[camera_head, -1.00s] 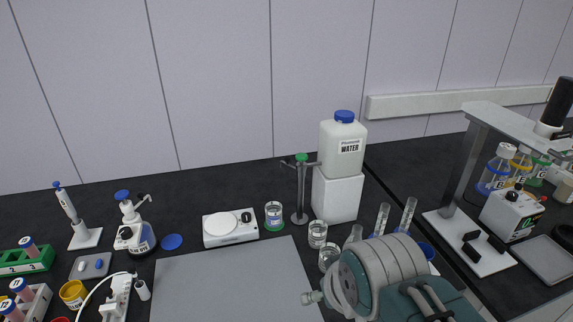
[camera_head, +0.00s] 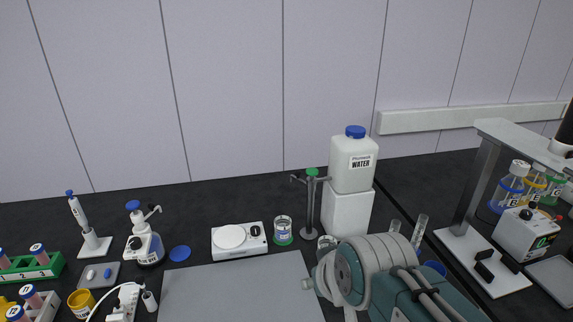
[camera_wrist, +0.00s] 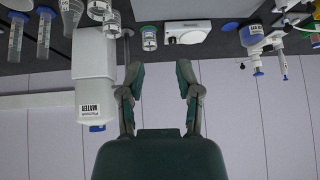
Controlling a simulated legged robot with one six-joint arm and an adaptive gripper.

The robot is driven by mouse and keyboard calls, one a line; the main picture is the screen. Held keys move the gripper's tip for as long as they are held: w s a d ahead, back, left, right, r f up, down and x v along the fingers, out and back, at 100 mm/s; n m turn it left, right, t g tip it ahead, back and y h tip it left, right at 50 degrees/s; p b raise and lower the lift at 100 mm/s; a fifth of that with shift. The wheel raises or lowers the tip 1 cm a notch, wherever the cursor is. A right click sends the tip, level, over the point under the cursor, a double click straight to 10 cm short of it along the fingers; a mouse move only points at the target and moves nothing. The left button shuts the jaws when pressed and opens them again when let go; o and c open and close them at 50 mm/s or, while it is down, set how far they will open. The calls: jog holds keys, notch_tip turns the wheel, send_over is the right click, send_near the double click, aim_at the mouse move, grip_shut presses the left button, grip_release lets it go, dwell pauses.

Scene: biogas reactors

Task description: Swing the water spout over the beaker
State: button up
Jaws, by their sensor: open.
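The water spout (camera_head: 312,178) is a thin horizontal arm on a grey post with a green cap, beside the white water tank (camera_head: 352,165) with its blue lid. Its free end points left, near the beaker (camera_head: 283,229), a small glass with a green base standing left of the post. In the upside-down wrist view, the beaker (camera_wrist: 149,39) shows beyond the fingertips and the tank (camera_wrist: 95,75) lies to the left. My gripper (camera_wrist: 159,74) is open and empty, with its fingers apart. It does not touch the beaker or tank. In the head view my fingers cannot be made out.
A white balance (camera_head: 238,238) stands left of the beaker. Glass beakers and cylinders (camera_head: 419,230) stand around my arm at the right. A grey mat (camera_head: 235,292) lies clear in front. A pump bottle (camera_head: 146,240) and blue lid (camera_head: 180,253) are farther left.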

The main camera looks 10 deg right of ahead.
jog(key=w+a+r+t+y, duration=0.1)
jog(key=w+a+t, duration=0.1)
jog(key=w, duration=0.5)
jog(key=w+a+r+t, duration=0.1)
jog(key=w+t, duration=0.1)
jog(key=w, duration=0.5)
jog(key=m+t+h, duration=0.3)
jog(key=t+h, duration=0.1)
jog(key=h, duration=0.1)
send_near(296, 175)
jog(key=s+a+r, duration=0.2)
jog(key=a+r, duration=0.1)
jog(key=a, duration=0.3)
jog(key=w+d+f+h, duration=0.1)
jog(key=w+d+h, duration=0.1)
jog(key=w+d, duration=0.1)
jog(key=w+d+f+m+h, duration=0.1)
jog(key=w+d+f+h, duration=0.1)
jog(key=w, duration=0.3)
jog(key=w+d+f+m+h, duration=0.1)
jog(key=w+d+f+h, duration=0.1)
jog(key=w+d, duration=0.1)
jog(key=shift+w+d+f+h, duration=0.2)
jog(key=shift+w+d+h, duration=0.2)
jog(key=shift+w, duration=0.35)
jog(key=shift+c, duration=0.3)
